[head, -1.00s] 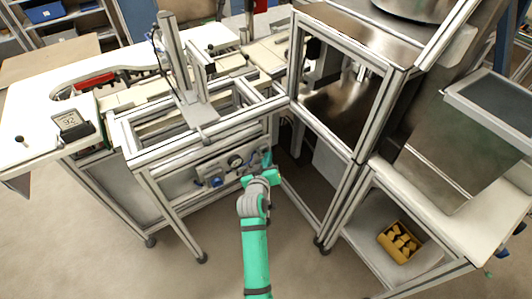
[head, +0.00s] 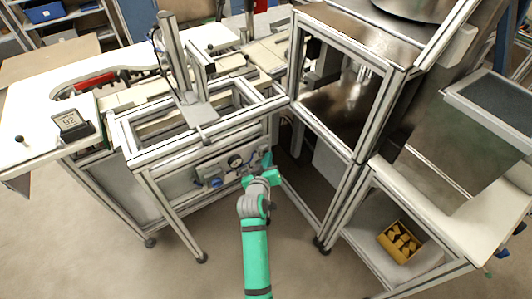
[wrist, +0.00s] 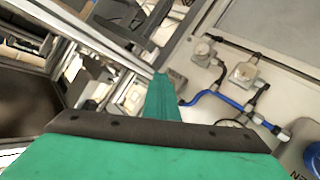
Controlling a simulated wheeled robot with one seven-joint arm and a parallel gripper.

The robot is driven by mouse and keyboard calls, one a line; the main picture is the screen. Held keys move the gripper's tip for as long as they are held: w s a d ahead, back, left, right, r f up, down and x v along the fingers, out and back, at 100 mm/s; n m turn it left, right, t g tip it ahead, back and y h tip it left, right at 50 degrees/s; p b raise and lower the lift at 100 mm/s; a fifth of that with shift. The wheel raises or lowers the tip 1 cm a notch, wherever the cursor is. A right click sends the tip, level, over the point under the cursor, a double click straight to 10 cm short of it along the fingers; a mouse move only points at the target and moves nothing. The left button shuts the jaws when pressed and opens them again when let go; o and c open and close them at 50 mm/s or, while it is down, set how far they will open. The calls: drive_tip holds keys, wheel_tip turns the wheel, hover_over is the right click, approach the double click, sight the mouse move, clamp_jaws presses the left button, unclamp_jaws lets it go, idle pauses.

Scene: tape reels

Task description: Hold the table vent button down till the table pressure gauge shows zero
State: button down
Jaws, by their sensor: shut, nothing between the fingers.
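The grey valve panel (head: 207,170) is on the front of the framed table. A small round dark gauge (head: 236,161) sits on it, its reading too small to make out. My gripper (head: 266,159) is shut and empty at the panel's right end. In the wrist view my green fingertips (wrist: 162,77) are together near a small dark grey part (wrist: 177,80) on the panel; I cannot tell whether they touch it. The gauge's rim (wrist: 229,123) shows partly behind the gripper. I cannot make out the vent button; the fingers may hide it.
A blue knob (head: 215,182) is on the panel's lower left; in the wrist view it is at the right edge (wrist: 313,156). Blue tubing (wrist: 222,99) and metal fittings (wrist: 243,74) cross the panel. A framed glazed cabinet (head: 345,90) stands close on the right.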

drive_tip(key=shift+s+d, duration=0.4)
drive_tip(key=shift+s, duration=0.2)
drive_tip(key=s+d, duration=0.1)
drive_tip(key=s, duration=0.1)
drive_tip(key=s+d, duration=0.2)
idle(0.5)
idle(0.3)
drive_tip(key=s+f+m+y, duration=0.1)
drive_tip(key=s+f, duration=0.2)
drive_tip(key=s, duration=0.9)
drive_tip(key=s+f+y, duration=0.1)
drive_tip(key=s+f, duration=0.3)
drive_tip(key=s, duration=0.8)
drive_tip(key=s+r+m, duration=0.1)
drive_tip(key=s+r, duration=0.2)
drive_tip(key=s, duration=0.4)
drive_tip(key=s+r+m, duration=0.1)
drive_tip(key=s+r, duration=0.3)
drive_tip(key=s, duration=0.3)
drive_tip(key=s+r+m+t, duration=0.1)
drive_tip(key=s+r, duration=0.2)
drive_tip(key=s, duration=0.4)
drive_tip(key=shift+s+a+r, duration=0.15)
drive_tip(key=shift+s, duration=0.15)
